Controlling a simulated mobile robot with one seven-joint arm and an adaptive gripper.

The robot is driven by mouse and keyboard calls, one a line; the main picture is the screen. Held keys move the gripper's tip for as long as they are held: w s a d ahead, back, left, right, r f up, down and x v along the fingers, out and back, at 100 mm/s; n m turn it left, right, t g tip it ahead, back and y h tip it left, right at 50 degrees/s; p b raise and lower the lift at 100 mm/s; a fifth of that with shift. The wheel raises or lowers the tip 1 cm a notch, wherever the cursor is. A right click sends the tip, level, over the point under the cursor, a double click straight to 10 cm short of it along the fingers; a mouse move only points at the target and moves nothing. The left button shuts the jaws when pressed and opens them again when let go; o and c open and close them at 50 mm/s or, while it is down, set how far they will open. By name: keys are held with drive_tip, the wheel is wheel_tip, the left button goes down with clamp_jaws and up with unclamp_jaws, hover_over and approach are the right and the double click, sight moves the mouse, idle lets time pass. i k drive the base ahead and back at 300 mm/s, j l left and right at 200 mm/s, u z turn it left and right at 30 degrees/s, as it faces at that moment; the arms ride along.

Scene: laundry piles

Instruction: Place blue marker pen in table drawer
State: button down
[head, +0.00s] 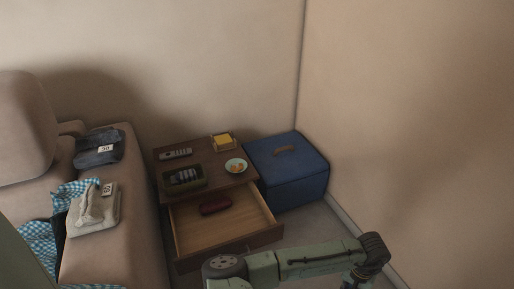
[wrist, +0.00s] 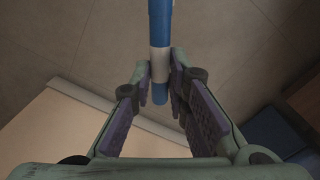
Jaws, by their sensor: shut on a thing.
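The blue marker pen (wrist: 159,28), blue with a white band, is held between the two finger pads of my gripper (wrist: 161,84) in the wrist view. It points away past the fingertips, and its far end is cut off by the top edge. In the head view my arm crosses the bottom right, and the pen cannot be made out there. The table drawer (head: 193,239) is pulled open at the front of the small wooden table (head: 212,184). My arm is in front and to the right of the drawer.
A dark red case (head: 215,207) lies toward the back of the drawer; its front is bare. On the table are a remote (head: 176,154), a dark tray (head: 183,179), a yellow box (head: 222,141) and a bowl (head: 236,166). A blue chest (head: 288,178) stands right; a sofa with folded clothes (head: 97,149) stands left.

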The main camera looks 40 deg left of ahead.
sight(230, 226)
drive_tip(key=i+u, duration=0.6)
drive_tip(key=u, duration=0.15)
drive_tip(key=i+u, duration=0.4)
drive_tip(key=k+l, duration=0.05)
drive_tip(key=k, duration=0.05)
